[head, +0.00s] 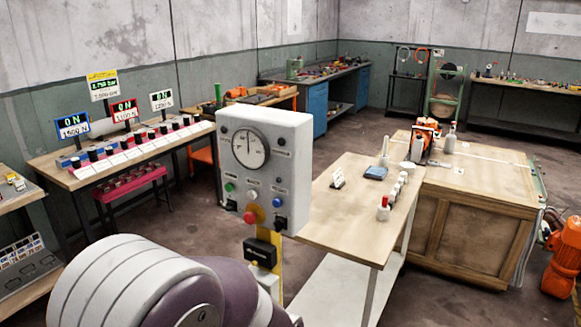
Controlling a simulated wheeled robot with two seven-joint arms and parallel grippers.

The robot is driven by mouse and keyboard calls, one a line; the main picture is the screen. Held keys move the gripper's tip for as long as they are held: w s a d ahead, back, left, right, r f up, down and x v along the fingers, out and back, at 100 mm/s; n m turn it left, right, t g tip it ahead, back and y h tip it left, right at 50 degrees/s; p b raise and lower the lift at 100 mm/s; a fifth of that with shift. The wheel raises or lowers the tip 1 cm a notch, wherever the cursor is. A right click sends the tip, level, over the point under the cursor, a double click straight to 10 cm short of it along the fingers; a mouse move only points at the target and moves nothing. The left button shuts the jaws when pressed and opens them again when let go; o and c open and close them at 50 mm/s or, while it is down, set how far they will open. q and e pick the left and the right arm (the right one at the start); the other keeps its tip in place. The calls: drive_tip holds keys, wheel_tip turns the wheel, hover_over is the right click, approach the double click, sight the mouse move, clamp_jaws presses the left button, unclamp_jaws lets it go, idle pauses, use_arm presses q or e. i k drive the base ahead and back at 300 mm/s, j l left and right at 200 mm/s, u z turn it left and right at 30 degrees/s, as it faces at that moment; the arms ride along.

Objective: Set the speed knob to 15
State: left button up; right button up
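A pale grey control box (292,158) stands upright near the middle of the head view. A round white dial (250,148) with a dark rim is on its upper front, its needle pointing roughly up; its figures are too small to read. Below it are a green button (229,187), a white one (252,195) and a blue one (277,202). A small black control (231,205) sits at lower left, another (281,222) at lower right, and a red button (249,217) between them. I cannot tell which control is the speed knob or read its setting. Neither gripper shows.
A large rounded white and purple-grey body (135,285) fills the bottom left, close before the box. A wooden table (345,215) with small items stands right of the box, beside a wooden crate-like bench (475,235). A bench with displays (72,180) is at left.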

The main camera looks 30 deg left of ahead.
sight(230, 206)
drive_tip(key=u, duration=1.35)
drive_tip(key=i+j+z, duration=0.65)
drive_tip(key=z, duration=0.2)
drive_tip(key=j, duration=0.1)
